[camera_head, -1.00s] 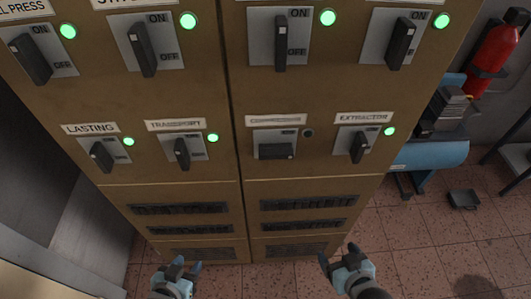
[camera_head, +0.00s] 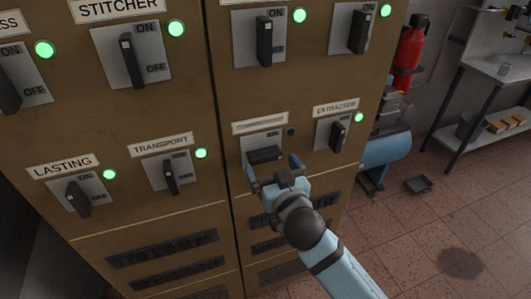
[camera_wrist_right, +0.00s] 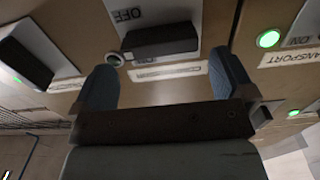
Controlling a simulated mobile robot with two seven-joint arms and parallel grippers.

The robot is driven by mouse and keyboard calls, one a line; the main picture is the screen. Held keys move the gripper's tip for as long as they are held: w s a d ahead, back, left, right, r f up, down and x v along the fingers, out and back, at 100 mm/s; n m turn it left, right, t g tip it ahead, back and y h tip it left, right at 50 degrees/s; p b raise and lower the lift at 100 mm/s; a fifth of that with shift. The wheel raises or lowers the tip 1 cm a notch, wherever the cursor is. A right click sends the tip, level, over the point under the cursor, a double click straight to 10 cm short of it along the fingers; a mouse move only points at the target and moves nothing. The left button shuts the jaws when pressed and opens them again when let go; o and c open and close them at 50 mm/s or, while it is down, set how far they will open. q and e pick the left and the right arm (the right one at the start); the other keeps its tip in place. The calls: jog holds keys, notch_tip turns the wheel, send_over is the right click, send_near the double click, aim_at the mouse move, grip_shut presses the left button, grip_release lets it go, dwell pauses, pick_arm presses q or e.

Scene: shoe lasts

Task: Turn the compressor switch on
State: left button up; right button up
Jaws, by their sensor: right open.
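The compressor switch (camera_head: 264,154) is in the lower row of the cabinet, between the TRANSPORT and EXTRACTOR switches. Its dark handle lies sideways, while the neighbouring handles stand more upright. Its label (camera_head: 260,127) is too blurred to read clearly, and its lamp (camera_head: 291,132) is dark. My right gripper (camera_head: 272,168) is open and empty just in front of and below the handle. In the right wrist view the handle (camera_wrist_right: 160,42) lies across the plate, beyond the two spread fingers (camera_wrist_right: 162,64). I cannot tell whether they touch it. My left gripper is out of view.
The extractor switch (camera_head: 338,134) with a green lamp is close on the right; the transport switch (camera_head: 171,175) is to the left. Other switches fill the row above. A red extinguisher (camera_head: 410,48) and a blue machine (camera_head: 384,148) stand right of the cabinet.

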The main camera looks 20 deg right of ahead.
aim_at(268, 159)
jog(key=w, duration=0.4)
jog(key=shift+w, duration=0.3)
jog(key=c, duration=0.7)
jog(key=shift+p, duration=0.3)
